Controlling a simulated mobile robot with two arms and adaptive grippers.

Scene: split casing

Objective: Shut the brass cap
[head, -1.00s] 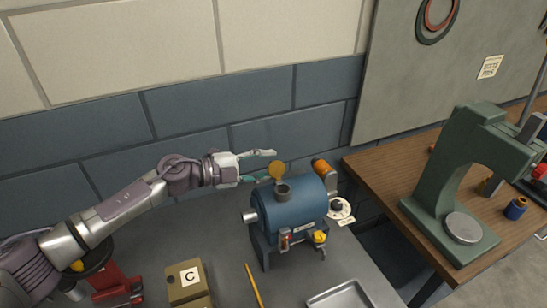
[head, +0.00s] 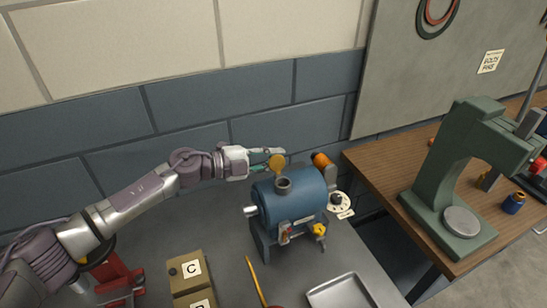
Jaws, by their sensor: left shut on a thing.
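The brass cap (head: 277,162) is a round yellow disc standing up, open, above the dark filler neck (head: 284,185) on top of the blue motor-like casing (head: 290,208). My left gripper (head: 272,161) comes in from the left at the height of the cap and is shut on it, with one finger behind the cap. The exact contact is too small to see. The neck's opening below shows uncovered. My right gripper is not in view.
An orange cylinder (head: 321,160) and a white dial (head: 339,204) are at the casing's right. A metal tray (head: 342,293), a yellow pencil (head: 254,276) and a box marked C (head: 186,271) lie in front. A green press (head: 452,165) stands on the wooden bench at right.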

